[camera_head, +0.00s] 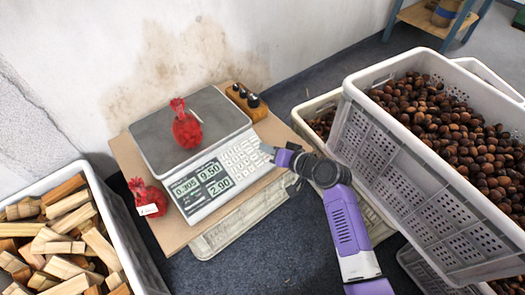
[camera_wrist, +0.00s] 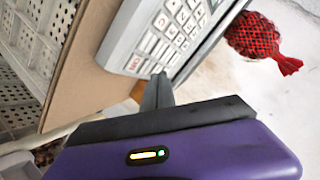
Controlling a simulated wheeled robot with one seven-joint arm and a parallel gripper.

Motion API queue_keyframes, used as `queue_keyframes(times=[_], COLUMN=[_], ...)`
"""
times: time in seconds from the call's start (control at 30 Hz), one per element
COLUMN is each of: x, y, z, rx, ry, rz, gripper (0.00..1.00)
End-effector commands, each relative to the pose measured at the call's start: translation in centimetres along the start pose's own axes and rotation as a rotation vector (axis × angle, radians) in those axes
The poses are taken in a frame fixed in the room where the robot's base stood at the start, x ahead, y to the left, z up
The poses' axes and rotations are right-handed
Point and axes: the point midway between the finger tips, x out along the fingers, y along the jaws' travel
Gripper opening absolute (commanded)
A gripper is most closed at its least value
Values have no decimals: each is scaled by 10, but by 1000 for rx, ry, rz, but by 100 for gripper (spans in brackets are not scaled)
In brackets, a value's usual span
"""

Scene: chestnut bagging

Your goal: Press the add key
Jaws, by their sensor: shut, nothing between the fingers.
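The scale (camera_head: 195,145) has a grey pan, a lit display (camera_head: 200,185) and a keypad (camera_head: 241,157) at its right front. The display seems to read 0.305, 9.50 and 2.90. In the wrist view the keypad (camera_wrist: 175,30) is at the top, partly out of frame; I cannot tell which key is the add key. My gripper (camera_head: 266,149) is shut and empty, its tips at the keypad's right edge. In the wrist view the shut fingers (camera_wrist: 158,82) overlap the keypad's near corner; contact is unclear. A red net bag (camera_head: 187,130) sits on the pan.
A second red net bag (camera_head: 149,200) with a white tag stands left of the scale on the brown board (camera_head: 170,232). A wooden block with dark weights (camera_head: 246,101) is behind. A crate of chestnuts (camera_head: 400,165) stands right, a crate of firewood (camera_head: 125,225) left.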

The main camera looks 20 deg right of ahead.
Motion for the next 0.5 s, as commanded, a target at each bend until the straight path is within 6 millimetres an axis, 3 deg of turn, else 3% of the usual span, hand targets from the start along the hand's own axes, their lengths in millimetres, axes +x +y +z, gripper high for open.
queue_keyframes(times=[0.5], x=[6], y=[4], z=[4], rx=[0], ry=[0], rz=[0], gripper=[0])
